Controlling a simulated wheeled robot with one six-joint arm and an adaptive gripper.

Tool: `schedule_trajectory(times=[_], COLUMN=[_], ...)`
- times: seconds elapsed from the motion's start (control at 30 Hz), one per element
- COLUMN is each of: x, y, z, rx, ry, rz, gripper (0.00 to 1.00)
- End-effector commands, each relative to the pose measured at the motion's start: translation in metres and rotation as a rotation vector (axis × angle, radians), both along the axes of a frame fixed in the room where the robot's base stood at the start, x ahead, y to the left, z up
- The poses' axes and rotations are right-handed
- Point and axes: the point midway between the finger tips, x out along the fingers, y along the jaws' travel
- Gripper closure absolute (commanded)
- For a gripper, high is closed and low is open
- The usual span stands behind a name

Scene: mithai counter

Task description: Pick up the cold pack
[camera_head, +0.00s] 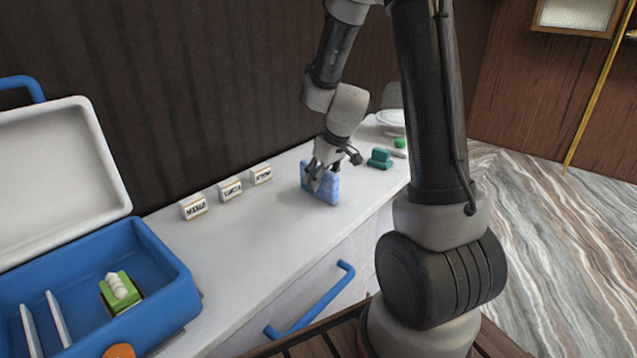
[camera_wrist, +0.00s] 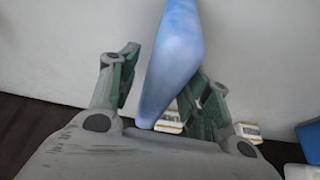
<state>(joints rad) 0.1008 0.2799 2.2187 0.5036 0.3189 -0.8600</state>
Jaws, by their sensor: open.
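The cold pack (camera_head: 325,187) is a light blue slab standing upright on the white counter. In the wrist view the cold pack (camera_wrist: 174,55) runs between the two fingers of my gripper (camera_wrist: 160,85). In the head view my gripper (camera_head: 326,170) is at the top of the cold pack, with fingers on either side of it. The fingers are open. The right finger looks close to the pack and a gap shows at the left finger. I cannot tell whether either touches it.
Several small label blocks (camera_head: 231,189) stand along the wall to the left. A blue cooler box (camera_head: 165,262) with its lid open holds a green item (camera_head: 119,291). A teal object (camera_head: 380,158) sits to the right. The counter (camera_head: 250,235) is clear around the pack.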

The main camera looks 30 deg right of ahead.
Motion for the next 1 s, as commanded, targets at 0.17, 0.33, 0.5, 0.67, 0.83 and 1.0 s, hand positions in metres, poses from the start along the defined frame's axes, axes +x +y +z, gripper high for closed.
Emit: schedule_trajectory(times=[0.17, 0.33, 0.5, 0.67, 0.83, 1.0], x=[0.0068, 0.0071, 0.0070, 0.0069, 0.0072, 0.0079], y=[0.0015, 0.0016, 0.0016, 0.0016, 0.0015, 0.0017], z=[-0.0140, -0.0141, -0.0140, -0.0140, -0.0136, -0.0051], rx=[0.000, 0.000, 0.000, 0.000, -0.001, -0.001], ry=[-0.001, -0.002, -0.002, -0.002, -0.003, -0.007], rz=[-0.001, -0.001, 0.000, 0.000, -0.001, 0.001], gripper=[0.52, 0.52, 0.77, 1.00, 1.00, 1.00])
